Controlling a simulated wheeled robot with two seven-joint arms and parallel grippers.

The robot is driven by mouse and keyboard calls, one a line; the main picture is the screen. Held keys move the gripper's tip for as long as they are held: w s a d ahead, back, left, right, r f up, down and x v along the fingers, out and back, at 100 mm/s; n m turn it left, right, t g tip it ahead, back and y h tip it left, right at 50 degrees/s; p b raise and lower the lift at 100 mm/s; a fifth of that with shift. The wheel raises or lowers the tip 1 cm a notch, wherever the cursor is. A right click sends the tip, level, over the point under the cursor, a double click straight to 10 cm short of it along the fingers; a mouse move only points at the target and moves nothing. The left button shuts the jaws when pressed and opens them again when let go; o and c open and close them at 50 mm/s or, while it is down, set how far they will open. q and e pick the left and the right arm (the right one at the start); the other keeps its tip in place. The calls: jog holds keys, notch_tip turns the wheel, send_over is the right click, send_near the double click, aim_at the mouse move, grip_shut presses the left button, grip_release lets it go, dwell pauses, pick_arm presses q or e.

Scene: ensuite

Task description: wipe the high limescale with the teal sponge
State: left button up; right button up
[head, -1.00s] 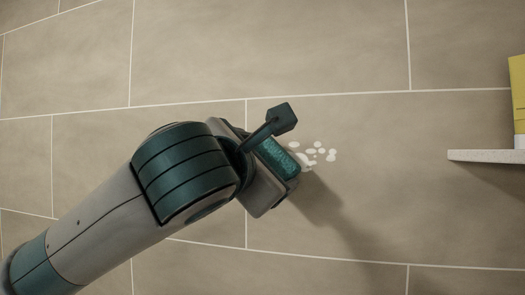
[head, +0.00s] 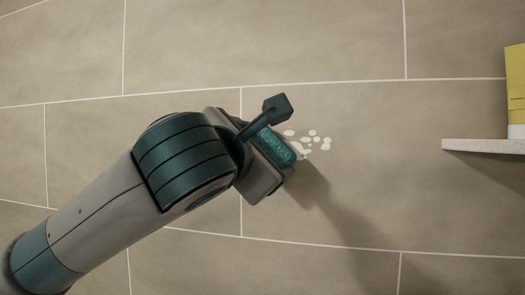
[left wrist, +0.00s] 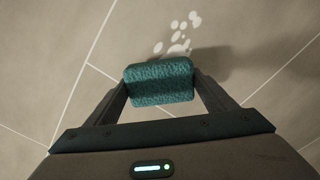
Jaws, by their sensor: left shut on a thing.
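The teal sponge (head: 274,147) is held in my left gripper (head: 268,142), in front of the tiled wall. In the left wrist view the sponge (left wrist: 160,82) sits between the two fingers of my left gripper (left wrist: 160,85), which are shut on its sides. The limescale (head: 315,140) is a cluster of several white spots on the wall, just right of the sponge in the head view. In the left wrist view the limescale (left wrist: 178,38) lies just beyond the sponge's far edge. Part of it may be hidden behind the sponge. I cannot tell whether the sponge touches the wall. My right gripper is not in view.
A pale shelf (head: 485,146) sticks out from the wall at the right, with a yellow and white item (head: 515,85) on it. My arm's shadow falls right of and below the sponge.

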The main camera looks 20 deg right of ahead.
aim_at(286, 151)
pick_arm(q)
jog(key=shift+b+x, duration=0.4)
jog(key=shift+x, duration=0.45)
jog(key=shift+d, duration=0.1)
jog(key=shift+s+d+f+b, duration=0.15)
jog(key=shift+s+d+b, duration=0.3)
jog(key=shift+b, duration=0.35)
jog(key=shift+s+d+b, duration=0.55)
jog(key=shift+d+b, duration=0.2)
jog(key=shift+d, duration=0.05)
jog(key=shift+s+d, duration=0.2)
jog(key=shift+d, duration=0.05)
jog(key=shift+s+d+b, duration=0.4)
jog(key=shift+d+b, duration=0.35)
jog(key=shift+b, duration=0.1)
jog(key=shift+s+d+b, duration=0.55)
jog(key=shift+d, duration=0.35)
